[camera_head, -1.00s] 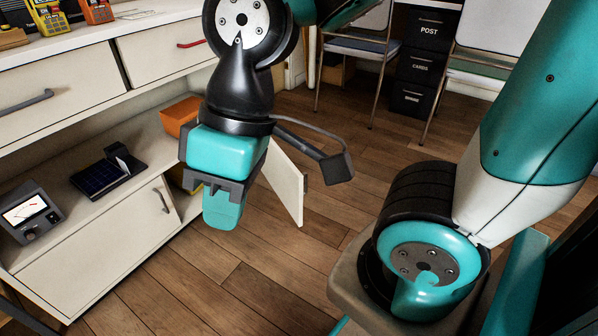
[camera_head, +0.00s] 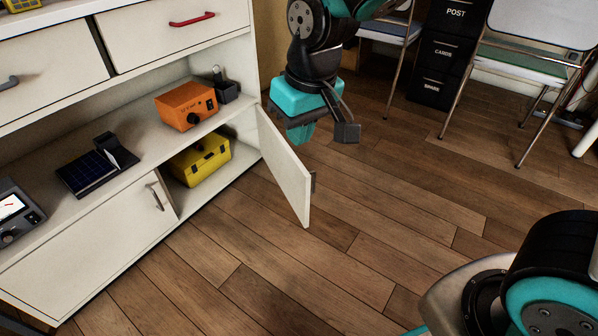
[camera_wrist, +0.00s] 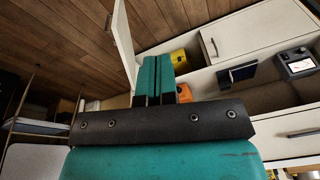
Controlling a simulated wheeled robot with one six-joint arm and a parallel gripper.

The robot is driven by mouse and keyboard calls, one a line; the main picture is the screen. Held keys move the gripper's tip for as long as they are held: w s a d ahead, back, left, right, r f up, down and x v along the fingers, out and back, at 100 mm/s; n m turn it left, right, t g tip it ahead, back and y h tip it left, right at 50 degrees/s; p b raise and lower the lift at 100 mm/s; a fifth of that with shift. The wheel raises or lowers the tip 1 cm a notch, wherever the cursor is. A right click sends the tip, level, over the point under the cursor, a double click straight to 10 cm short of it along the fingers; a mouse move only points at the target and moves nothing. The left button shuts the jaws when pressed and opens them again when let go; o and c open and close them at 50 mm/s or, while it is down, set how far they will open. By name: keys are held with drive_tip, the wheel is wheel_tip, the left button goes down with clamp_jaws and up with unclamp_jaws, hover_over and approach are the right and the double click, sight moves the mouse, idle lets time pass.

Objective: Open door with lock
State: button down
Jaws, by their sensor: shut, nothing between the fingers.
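A white cabinet door (camera_head: 285,168) stands swung open at the right end of the cabinet's lower level, out over the floor. A small dark handle (camera_head: 313,183) shows at its outer edge; I cannot make out a lock. The door also shows in the wrist view (camera_wrist: 125,42), left of the fingers. My gripper (camera_head: 301,136) is shut and empty, with its teal fingers together. In the head view it appears just above and behind the door's top edge; I see no clear contact. In the wrist view, my gripper (camera_wrist: 153,70) points toward the cabinet.
A yellow toolbox (camera_head: 200,160) sits in the open compartment. An orange box (camera_head: 187,105) and a small solar panel (camera_head: 92,172) stand on the shelf above. The other lower door (camera_head: 110,232) is shut. Chairs and black drawers (camera_head: 440,55) stand behind. Floor before the cabinet is clear.

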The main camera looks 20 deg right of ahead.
drive_tip(key=w+a+f+m+t+h+b, duration=0.1)
drive_tip(key=w+a+f+m+h+b, duration=0.15)
drive_tip(key=w+f, duration=0.7)
drive_tip(key=m+t+h+b, duration=0.1)
drive_tip(key=t+h+b, duration=0.25)
drive_tip(key=b, duration=0.55)
approach(297, 171)
drive_tip(key=shift+g+h, duration=0.3)
drive_tip(key=shift+g, duration=0.15)
drive_tip(key=shift+w+a+x, duration=0.15)
drive_tip(key=shift+x, duration=0.85)
drive_tip(key=shift+w+a+x, duration=0.1)
drive_tip(key=shift+w+x, duration=0.05)
drive_tip(key=shift+x, duration=0.8)
drive_tip(key=shift+w+a+x, duration=0.15)
drive_tip(key=shift+x, duration=0.85)
drive_tip(key=shift+d, duration=0.1)
